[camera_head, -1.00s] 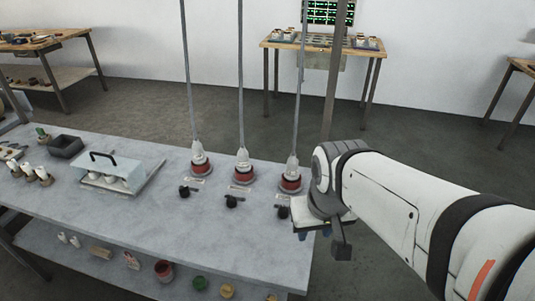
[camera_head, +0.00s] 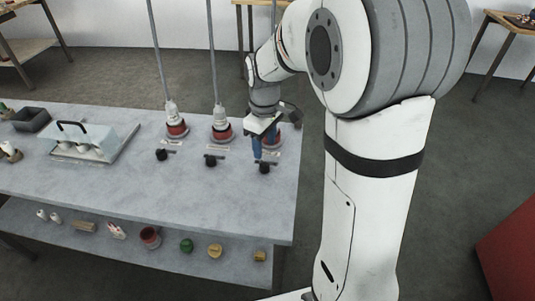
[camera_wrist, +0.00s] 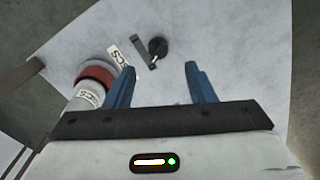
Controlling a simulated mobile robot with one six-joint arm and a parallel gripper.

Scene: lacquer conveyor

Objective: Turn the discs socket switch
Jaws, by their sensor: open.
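Three black rotary switches (camera_head: 162,155) (camera_head: 211,161) (camera_head: 264,168) sit on the grey bench, each in front of a red socket with a cord. My gripper (camera_head: 262,147) is over the rightmost switch, its blue fingers pointing down. In the wrist view that switch, a round black knob (camera_wrist: 158,47), shows beyond and between the open fingertips (camera_wrist: 160,68), with nothing between them. A grey bar lies beside the knob. Contact with the knob cannot be told.
The other red sockets (camera_head: 177,129) (camera_head: 221,135) and their upright cords stand left of my gripper. A glass-sided box with a black handle (camera_head: 87,142) and a dark tray (camera_head: 31,119) are farther left. The bench front is clear. Small items lie on the lower shelf (camera_head: 120,257).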

